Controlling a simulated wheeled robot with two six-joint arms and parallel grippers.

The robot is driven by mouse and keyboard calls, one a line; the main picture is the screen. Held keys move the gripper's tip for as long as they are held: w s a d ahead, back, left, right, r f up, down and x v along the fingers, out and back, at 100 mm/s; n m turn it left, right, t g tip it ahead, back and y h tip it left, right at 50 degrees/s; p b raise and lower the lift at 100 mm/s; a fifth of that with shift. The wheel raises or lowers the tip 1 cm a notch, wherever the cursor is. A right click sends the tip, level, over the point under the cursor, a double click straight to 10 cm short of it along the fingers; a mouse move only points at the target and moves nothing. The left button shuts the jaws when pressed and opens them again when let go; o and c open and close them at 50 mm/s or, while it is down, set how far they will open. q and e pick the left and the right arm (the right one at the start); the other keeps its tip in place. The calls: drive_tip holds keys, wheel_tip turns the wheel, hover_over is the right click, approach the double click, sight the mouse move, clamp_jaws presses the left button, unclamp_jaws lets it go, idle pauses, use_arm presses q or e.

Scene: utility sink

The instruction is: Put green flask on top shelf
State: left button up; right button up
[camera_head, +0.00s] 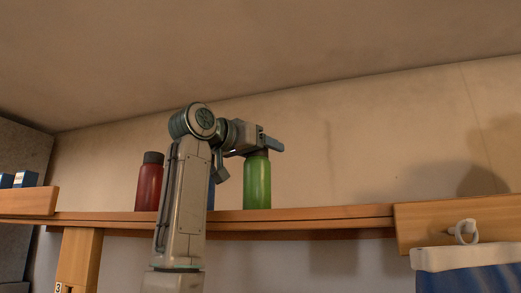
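The green flask (257,184) is upright at the top shelf (300,213), right of my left arm. Its base looks level with the shelf's front edge; I cannot tell if it bears on the board. My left gripper (264,146) reaches in from the left at the flask's dark top and covers most of it. One finger shows in front of the top; the other is hidden, so its opening is unclear. My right gripper is not in view.
A red flask (149,184) with a dark cap stands on the shelf left of my arm. A blue object (211,190) is mostly hidden behind my arm. The shelf is bare right of the green flask. A wooden rail (458,223) with a white hook (465,232) is at right.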

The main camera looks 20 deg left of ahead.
use_arm(q)
drive_tip(key=shift+r, duration=0.25)
drive_tip(key=b+v, duration=0.5)
drive_tip(key=v, duration=0.7)
drive_tip(key=shift+b, duration=0.35)
